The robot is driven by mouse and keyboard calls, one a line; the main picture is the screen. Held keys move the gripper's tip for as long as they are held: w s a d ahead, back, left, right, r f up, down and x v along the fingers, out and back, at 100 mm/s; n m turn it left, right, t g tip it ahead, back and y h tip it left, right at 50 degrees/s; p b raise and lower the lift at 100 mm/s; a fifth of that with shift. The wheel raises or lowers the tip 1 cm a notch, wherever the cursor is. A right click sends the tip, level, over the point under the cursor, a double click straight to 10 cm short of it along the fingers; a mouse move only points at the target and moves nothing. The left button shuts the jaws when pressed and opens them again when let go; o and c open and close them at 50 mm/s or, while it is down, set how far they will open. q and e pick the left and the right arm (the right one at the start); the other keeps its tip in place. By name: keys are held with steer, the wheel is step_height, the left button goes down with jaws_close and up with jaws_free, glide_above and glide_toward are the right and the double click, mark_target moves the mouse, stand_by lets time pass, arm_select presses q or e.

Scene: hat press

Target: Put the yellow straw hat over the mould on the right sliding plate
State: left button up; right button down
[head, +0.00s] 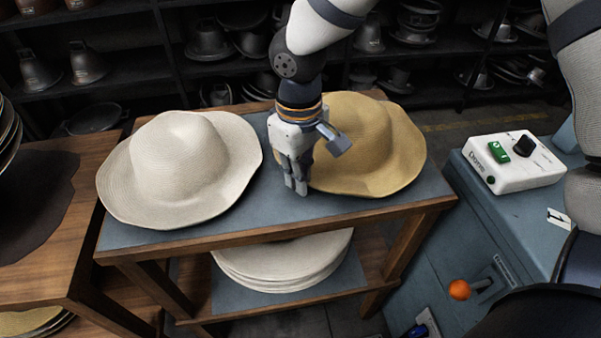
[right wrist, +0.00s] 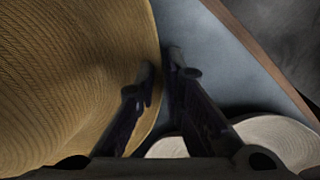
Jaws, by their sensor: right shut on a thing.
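The yellow straw hat (head: 385,140) lies crown up on the right part of the blue-grey topped table (head: 300,215). My right gripper (head: 297,188) reaches down at the hat's left brim edge. In the right wrist view the hat (right wrist: 70,80) fills the left side, and its brim edge runs between the fingers of my right gripper (right wrist: 161,62), which is shut on it. The hat still appears to rest on the table. My left gripper is not in view. The mould and the right sliding plate are not in view.
A white hat (head: 180,165) lies left of the gripper. Stacked white hats (head: 285,268) sit on the lower shelf. At right, a blue machine (head: 510,220) carries a white control box (head: 515,175) and an orange-knobbed lever (head: 459,290). Dark shelves of metal moulds (head: 210,42) stand behind.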

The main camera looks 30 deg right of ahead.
steer(key=c, duration=1.7)
jaws_free()
steer(key=shift+f, duration=0.1)
step_height(320, 180, up, 12)
steer(key=shift+a, duration=0.1)
